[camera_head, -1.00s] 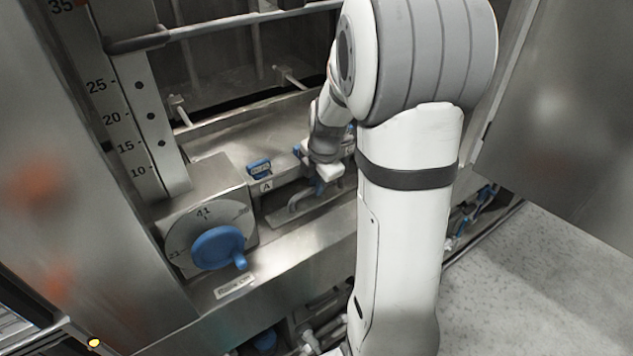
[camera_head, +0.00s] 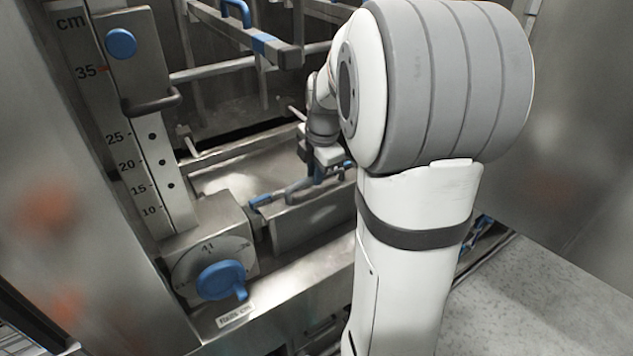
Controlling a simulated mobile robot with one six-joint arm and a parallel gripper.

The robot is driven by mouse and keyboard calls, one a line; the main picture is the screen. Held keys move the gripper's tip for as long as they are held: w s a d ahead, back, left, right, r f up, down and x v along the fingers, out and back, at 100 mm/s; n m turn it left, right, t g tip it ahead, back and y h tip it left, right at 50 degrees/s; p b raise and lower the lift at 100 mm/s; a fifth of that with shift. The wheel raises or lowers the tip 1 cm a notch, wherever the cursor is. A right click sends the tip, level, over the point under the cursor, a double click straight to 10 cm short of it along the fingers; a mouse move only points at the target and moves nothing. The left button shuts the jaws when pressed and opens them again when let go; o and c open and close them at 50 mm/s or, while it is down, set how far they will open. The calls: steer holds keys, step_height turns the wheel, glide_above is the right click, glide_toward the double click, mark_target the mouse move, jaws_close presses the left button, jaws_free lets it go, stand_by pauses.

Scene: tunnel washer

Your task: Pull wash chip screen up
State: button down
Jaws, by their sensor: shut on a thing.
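The wash chip screen (camera_head: 306,222) shows as a flat grey metal panel standing up out of the ledge in the middle of the washer front. A handle with a blue part (camera_head: 297,190) runs along its top edge. My gripper (camera_head: 319,180) is at this handle and shut on it, near the right part of the panel. My arm hides the panel's right end. The fingertips are small and partly hidden.
A blue knob (camera_head: 219,281) on a dial plate sits left of the panel, beside an upright centimetre scale (camera_head: 143,165). A horizontal bar with a blue handle (camera_head: 262,43) crosses above. Grey speckled floor (camera_head: 520,300) lies at the right.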

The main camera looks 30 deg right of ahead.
steer(key=shift+r, duration=0.1)
steer(key=c, duration=1.7)
jaws_free()
step_height(320, 180, up, 8)
steer(key=s+b, duration=0.1)
steer(key=shift+s+f, duration=0.2)
steer(key=shift+s, duration=0.05)
steer(key=shift+d, duration=0.1)
